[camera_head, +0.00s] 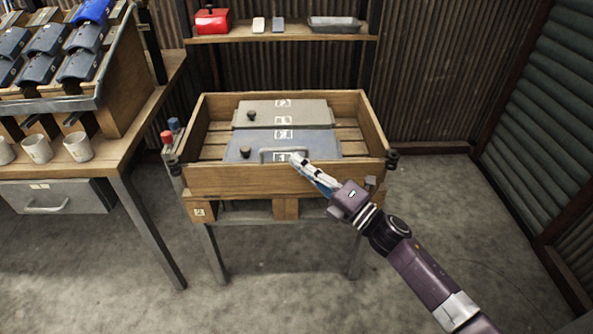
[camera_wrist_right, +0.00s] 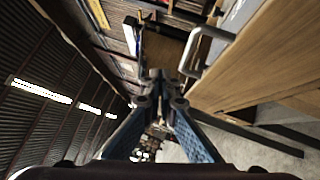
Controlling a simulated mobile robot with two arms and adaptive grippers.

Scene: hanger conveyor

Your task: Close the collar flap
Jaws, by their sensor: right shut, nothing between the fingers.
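The wooden collar (camera_head: 220,97) stands on a pallet (camera_head: 240,208) on a metal-legged stand. Its front board (camera_head: 235,180) faces me and appears upright; I cannot tell whether it is fully closed. The board also shows in the right wrist view (camera_wrist_right: 260,55). Inside lie a blue-grey lidded box (camera_head: 320,145) with a bar handle (camera_head: 284,151) and a grey lidded box (camera_head: 310,112). My right gripper (camera_head: 296,158) is shut and empty, over the front board beside the handle. In the wrist view its fingers (camera_wrist_right: 160,82) lie left of the handle (camera_wrist_right: 205,48). My left gripper is out of view.
A workbench (camera_head: 120,135) with a parts rack and white cups (camera_head: 77,147) stands to the left. A wall shelf (camera_head: 290,38) carries a red box (camera_head: 212,20) and small items behind the collar. Black corner fittings (camera_head: 391,160) jut out beside the board. The floor at the right is clear.

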